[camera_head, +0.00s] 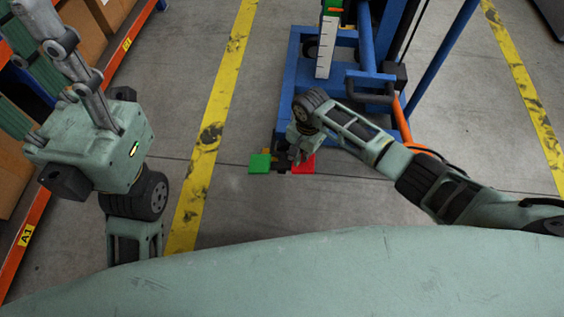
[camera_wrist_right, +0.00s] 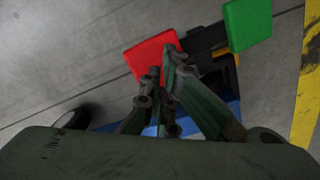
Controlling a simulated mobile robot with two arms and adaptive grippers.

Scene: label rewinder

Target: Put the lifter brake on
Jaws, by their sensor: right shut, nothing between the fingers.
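The blue lifter (camera_head: 290,85) stands ahead of me. At its near left corner a brake pedal has a green plate (camera_head: 260,163) on the left and a red plate (camera_head: 304,164) on the right, joined by a dark piece. I cannot tell which plate sits lower. My right gripper (camera_head: 298,156) is shut and empty, fingers down at the red plate, partly covering it. In the right wrist view the fingertips (camera_wrist_right: 165,67) overlap the red plate's (camera_wrist_right: 147,58) edge; contact is unclear. The green plate (camera_wrist_right: 247,24) is clear of them. My left gripper (camera_head: 62,52) is raised, far from the lifter.
An orange-framed rack (camera_head: 92,78) with boxes stands along the left. Yellow floor lines (camera_head: 212,130) run on both sides of the lifter. The lifter's blue mast and orange part (camera_head: 402,122) are close to my right forearm. The grey floor between the left line and the pedal is clear.

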